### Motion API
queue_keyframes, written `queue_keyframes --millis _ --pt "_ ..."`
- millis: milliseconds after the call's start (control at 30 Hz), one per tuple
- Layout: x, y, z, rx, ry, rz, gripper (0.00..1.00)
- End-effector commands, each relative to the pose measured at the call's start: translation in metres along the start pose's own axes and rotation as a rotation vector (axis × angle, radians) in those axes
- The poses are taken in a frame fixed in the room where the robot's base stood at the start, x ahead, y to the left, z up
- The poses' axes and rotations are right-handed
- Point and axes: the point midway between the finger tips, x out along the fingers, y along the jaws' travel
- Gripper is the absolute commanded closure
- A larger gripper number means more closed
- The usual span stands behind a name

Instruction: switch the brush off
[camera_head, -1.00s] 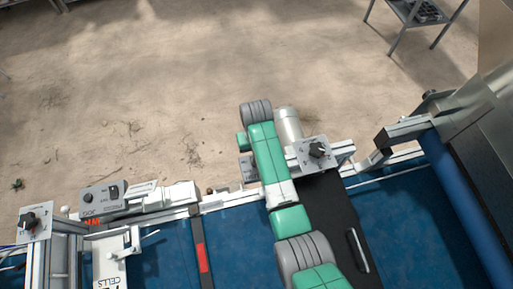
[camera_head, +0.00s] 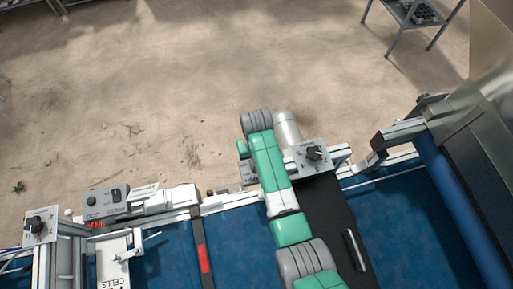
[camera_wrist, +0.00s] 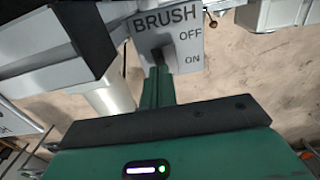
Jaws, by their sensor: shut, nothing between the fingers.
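In the wrist view a grey switch plate (camera_wrist: 183,22) reads BRUSH, with OFF above ON along its right side. My gripper (camera_wrist: 158,72) is shut and empty. Its narrow finger end points at the plate and overlaps its lower left part. My gripper is hidden by my arm there.
The pale motor cylinder (camera_head: 287,130) stands close beside the plate. A dark brush cover with a handle (camera_head: 355,249) lies over the blue belt (camera_head: 405,215). Other knob panels (camera_head: 105,200) line the left side.

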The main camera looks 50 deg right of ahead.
Motion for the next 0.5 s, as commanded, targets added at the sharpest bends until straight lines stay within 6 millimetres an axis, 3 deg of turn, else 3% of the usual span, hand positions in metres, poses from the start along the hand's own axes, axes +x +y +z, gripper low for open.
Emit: queue_keyframes --millis 233,267,500 --pt "-0.055 -0.002 -0.007 -0.004 0.001 0.0 1.0" --pt "-0.052 -0.002 -0.009 -0.004 0.005 0.0 1.0" --pt "-0.103 -0.002 -0.021 -0.004 0.004 0.0 1.0"
